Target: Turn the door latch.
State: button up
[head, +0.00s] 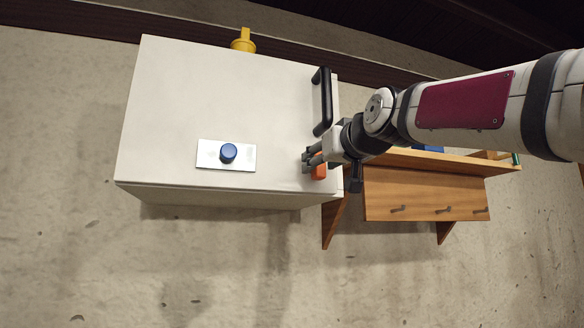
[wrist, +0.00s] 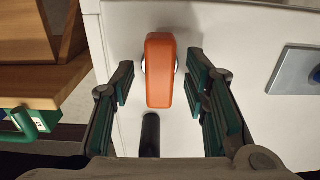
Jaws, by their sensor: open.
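The orange door latch (head: 319,171) is on the right side of the white cabinet door (head: 180,100), below the black bar handle (head: 322,100). In the wrist view the latch (wrist: 160,70) is an elongated orange lever, lying along the picture's vertical. My gripper (head: 311,158) is at the latch, partly hiding it in the head view. In the wrist view its open fingers (wrist: 161,84) stand on either side of the latch, with a visible gap on each side. The end of the black handle (wrist: 150,135) shows below the latch.
A blue knob on a metal plate (head: 210,155) is on the door left of the latch. A yellow object (head: 243,40) stands on top of the cabinet. A wooden shelf with hooks (head: 425,190) is on the wall to the right. A green-handled object (wrist: 32,122) sits there.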

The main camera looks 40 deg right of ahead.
jog(key=v, duration=1.1)
jog(key=shift+s, duration=0.3)
jog(key=shift+a, duration=0.1)
